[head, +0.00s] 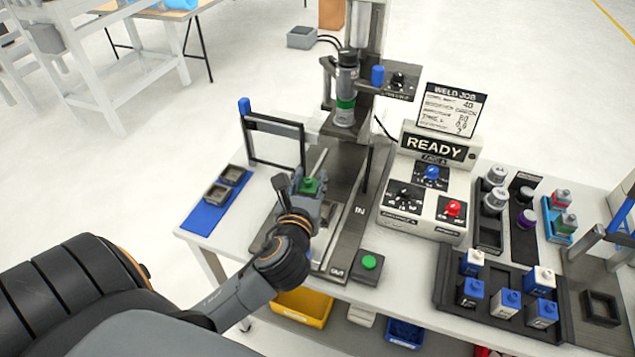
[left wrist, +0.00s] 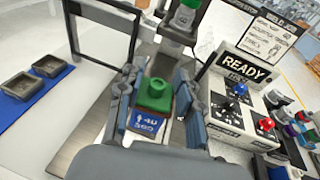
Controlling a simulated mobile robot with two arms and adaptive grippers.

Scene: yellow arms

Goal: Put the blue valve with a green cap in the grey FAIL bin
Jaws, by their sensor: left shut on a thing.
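My left gripper (head: 308,190) is shut on the blue valve with a green cap. The valve's green cap (head: 309,185) shows between the fingers in the head view. In the left wrist view the blue valve (left wrist: 147,121), with white print on its front, sits upright between both fingers (left wrist: 152,105). The gripper is over the front part of the press station's dark base; its height above it is hard to judge. A light grey bin (head: 361,315) shows partly under the table edge, its label not readable; I cannot tell whether it is the FAIL bin. My right gripper is not in view.
The press column (head: 345,90) and a black frame (head: 272,140) stand close behind the gripper. A control box reading READY (head: 432,147) and a green button (head: 370,262) are to its right. A black tray (head: 450,290) holds several valves. Yellow (head: 303,308) and blue (head: 405,333) bins are below.

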